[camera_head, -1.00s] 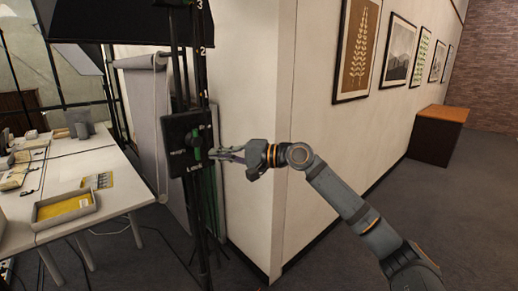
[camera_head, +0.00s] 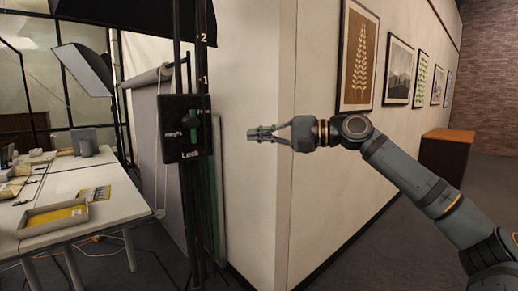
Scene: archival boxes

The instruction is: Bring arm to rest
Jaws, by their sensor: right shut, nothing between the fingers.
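My right arm comes in from the lower right of the head view. Its gripper (camera_head: 262,133) is shut and empty, pointing left in front of the white wall corner. A black control box (camera_head: 187,128) with a green lever (camera_head: 190,133) is mounted on dark upright poles to the left of the gripper. A clear gap shows in the picture between the fingertips and the box. My left gripper is not in view.
A white table (camera_head: 110,206) with a shallow tray (camera_head: 52,218) and papers stands at the left. Framed pictures (camera_head: 358,58) hang along the wall. A wooden cabinet (camera_head: 446,155) stands at the back right. Cables lie on the floor near the poles.

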